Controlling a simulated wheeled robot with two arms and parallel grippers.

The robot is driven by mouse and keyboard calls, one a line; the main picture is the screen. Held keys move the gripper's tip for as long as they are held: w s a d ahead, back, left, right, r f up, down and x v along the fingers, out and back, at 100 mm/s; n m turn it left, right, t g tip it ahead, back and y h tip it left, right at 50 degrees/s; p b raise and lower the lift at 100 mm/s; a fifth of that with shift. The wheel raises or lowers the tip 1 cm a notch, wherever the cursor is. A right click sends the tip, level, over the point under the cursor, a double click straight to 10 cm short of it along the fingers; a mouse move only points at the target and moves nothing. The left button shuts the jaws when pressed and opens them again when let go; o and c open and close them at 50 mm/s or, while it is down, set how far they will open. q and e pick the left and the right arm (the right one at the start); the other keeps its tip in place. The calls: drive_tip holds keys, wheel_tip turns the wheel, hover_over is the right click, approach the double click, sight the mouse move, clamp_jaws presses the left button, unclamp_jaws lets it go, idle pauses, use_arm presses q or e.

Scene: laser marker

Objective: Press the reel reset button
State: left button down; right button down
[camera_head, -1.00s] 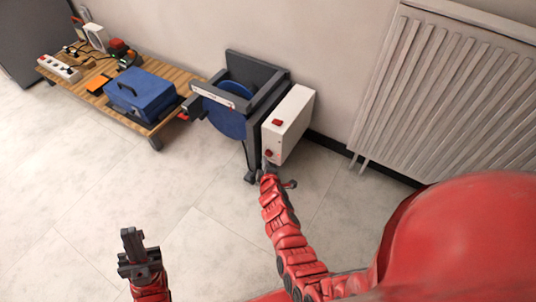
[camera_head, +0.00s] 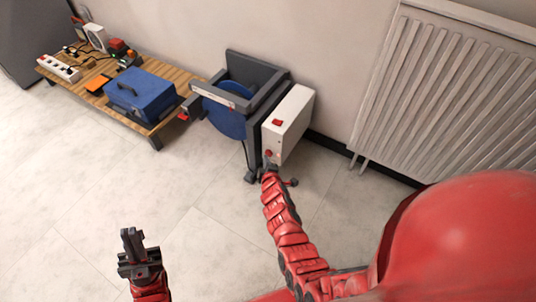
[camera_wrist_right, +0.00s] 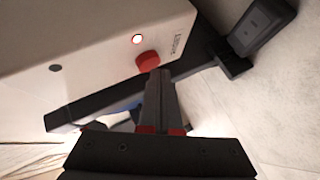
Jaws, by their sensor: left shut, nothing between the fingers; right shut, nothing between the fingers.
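The reel machine (camera_head: 252,98) stands by the wall, with a blue reel (camera_head: 226,112) in a dark frame and a white control box (camera_head: 291,123) on its right side. A red switch (camera_head: 277,122) is on top of the box. A red round button (camera_head: 268,153) is low on the box's front; it also shows in the right wrist view (camera_wrist_right: 147,61), beside a lit white indicator (camera_wrist_right: 138,39). My right gripper (camera_head: 269,165) is shut, its tips (camera_wrist_right: 157,74) right at the button's lower edge; contact is unclear. My left gripper (camera_head: 130,235) is shut and empty above the floor.
A low wooden pallet table (camera_head: 165,84) at the left holds a blue toolbox (camera_head: 141,93), a power strip (camera_head: 58,67) and small devices. A radiator (camera_head: 445,90) is on the wall at the right. The floor between is clear.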

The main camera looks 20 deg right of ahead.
drive_tip(key=shift+w+d, duration=0.3)
drive_tip(key=shift+d, duration=0.05)
idle(0.7)
drive_tip(key=shift+s+a, duration=0.55)
drive_tip(key=shift+a, duration=0.1)
